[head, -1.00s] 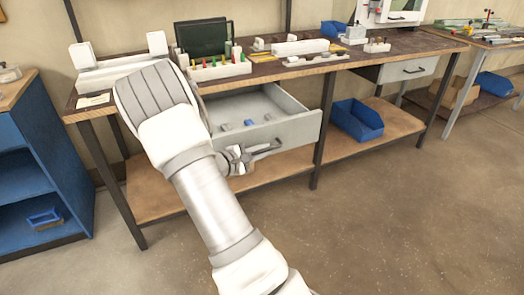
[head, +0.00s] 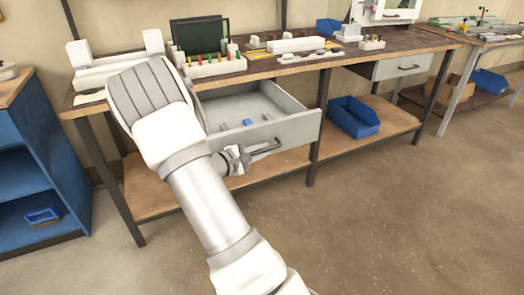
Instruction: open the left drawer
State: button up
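The left drawer (head: 292,131) is a light grey drawer under the left part of the workbench. It stands pulled well out, and its inside shows, with a small blue item (head: 248,122) and other small pieces in it. Its dark bar handle (head: 268,147) is on the front face. My gripper (head: 245,157) is at the left part of this handle and appears shut on it, though the fingertips are small and partly hidden. My arm covers the drawer's left side.
The bench top (head: 290,66) holds a rack of coloured tools (head: 213,66) and white fixtures. A blue bin (head: 353,117) sits on the lower shelf, right of the drawer. A second, shut drawer (head: 403,66) is farther right. The floor in front is clear.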

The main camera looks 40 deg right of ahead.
jog(key=o, duration=0.3)
jog(key=p+v, duration=0.4)
jog(key=v, duration=1.3)
jog(key=shift+a, duration=0.2)
jog(key=shift+s+r, duration=0.1)
jog(key=s+a+r+m+g+y, duration=0.25)
jog(key=s+r+m+y, duration=0.35)
jog(key=s, duration=0.5)
jog(key=s+a+r+m+t+y, duration=0.2)
jog(key=s+a+r+t+y, duration=0.4)
jog(key=s+a+r+y, duration=0.35)
notch_tip(320, 180, up, 21)
jog(key=a+p, duration=0.1)
jog(key=p, duration=1.8)
jog(key=shift+a+p, duration=0.25)
jog(key=shift+p, duration=0.15)
